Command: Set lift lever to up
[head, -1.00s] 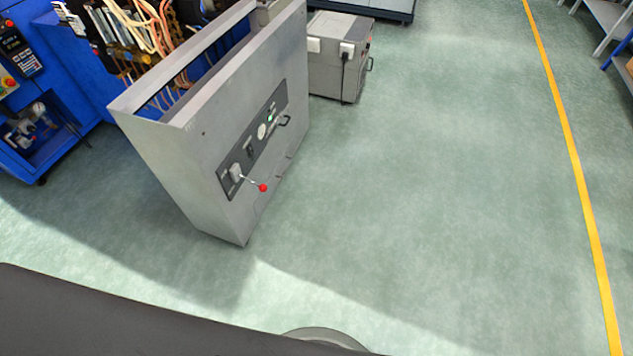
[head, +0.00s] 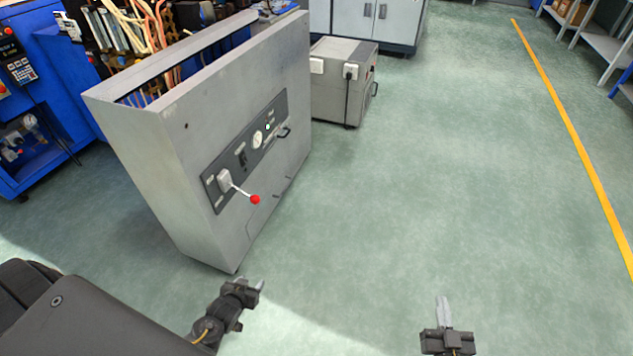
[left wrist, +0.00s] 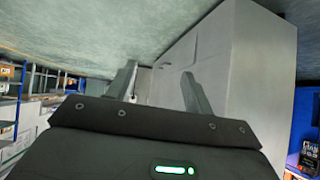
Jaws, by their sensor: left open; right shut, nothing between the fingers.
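The lift lever (head: 243,193) is a thin metal rod with a red ball knob (head: 255,199), on the dark control panel (head: 245,150) of a grey cabinet (head: 150,170). The rod runs from a pale base plate to the right and slightly down. My left gripper (head: 252,286) is open and empty, below the lever and apart from the cabinet. In the left wrist view its two fingers (left wrist: 158,88) stand apart before the grey cabinet side (left wrist: 235,70); the lever cannot be made out there. My right gripper (head: 443,310) is shut and empty over the floor at lower right.
A grey box unit (head: 340,85) with a cable stands behind the cabinet. Blue machinery (head: 85,120) is at the left. Shelves (head: 600,30) stand at upper right beyond a yellow floor line (head: 575,130). The green floor right of the cabinet is clear.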

